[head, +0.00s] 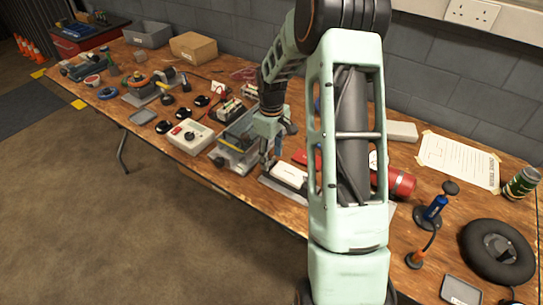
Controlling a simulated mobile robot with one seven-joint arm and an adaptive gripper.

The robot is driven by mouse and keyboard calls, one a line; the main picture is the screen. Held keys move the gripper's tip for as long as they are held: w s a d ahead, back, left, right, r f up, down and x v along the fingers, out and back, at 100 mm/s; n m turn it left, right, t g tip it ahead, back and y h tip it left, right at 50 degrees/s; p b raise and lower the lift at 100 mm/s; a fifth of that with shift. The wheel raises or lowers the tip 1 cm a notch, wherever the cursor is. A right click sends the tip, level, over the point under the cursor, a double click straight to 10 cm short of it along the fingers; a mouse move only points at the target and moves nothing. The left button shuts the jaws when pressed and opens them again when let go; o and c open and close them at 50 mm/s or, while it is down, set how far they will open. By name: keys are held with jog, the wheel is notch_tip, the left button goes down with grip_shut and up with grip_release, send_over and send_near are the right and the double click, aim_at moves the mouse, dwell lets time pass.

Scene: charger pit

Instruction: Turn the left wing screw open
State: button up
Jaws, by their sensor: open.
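My gripper (270,155) is open and points down beside the right side of a grey metal unit (228,157) near the front edge of the workbench (225,186). I cannot make out the left wing screw; it is too small to tell or hidden by the gripper and arm. I cannot tell whether the fingers touch anything. A white block-shaped part (290,175) lies just right of the gripper.
A white box with a red button (190,137) stands left of the unit. A red cylinder (401,182), a blue hand pump (435,207) and a black wheel (497,252) are on the right. The bench is crowded; bare wood shows along its front edge.

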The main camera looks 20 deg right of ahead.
aim_at(272, 159)
notch_tip(272, 159, up, 12)
dwell(0.4)
dwell(0.3)
